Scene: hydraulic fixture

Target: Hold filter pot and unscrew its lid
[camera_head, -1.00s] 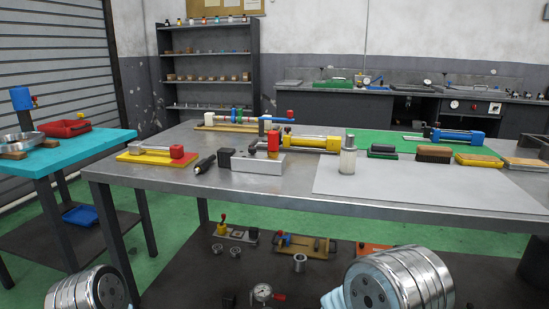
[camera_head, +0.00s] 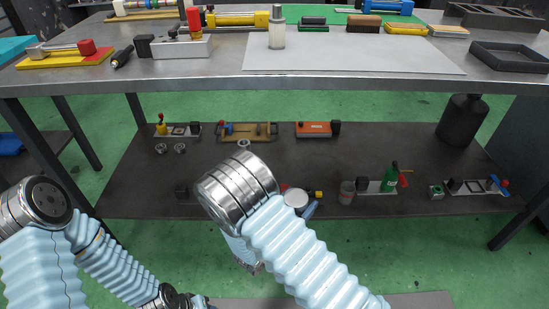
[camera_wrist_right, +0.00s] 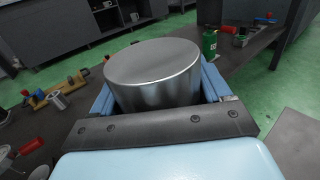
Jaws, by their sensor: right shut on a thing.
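A plain silver cylinder (camera_wrist_right: 155,75), which looks like the filter pot, stands between the blue-grey fingers of my right gripper (camera_wrist_right: 158,95) in the right wrist view. The fingers are shut on its sides, and its flat round top faces up. I cannot make out a lid seam. In the head view its pale round top (camera_head: 295,198) shows past my right arm, with a bluish finger of the right gripper (camera_head: 305,207) beside it. My right arm hides the rest. My left arm runs along the lower left of the head view, and its gripper does not show.
The lower shelf (camera_head: 320,165) carries a green bottle (camera_head: 390,178), a tan-based fixture (camera_head: 247,131) and an orange block (camera_head: 315,129). Bare green floor lies before the shelf.

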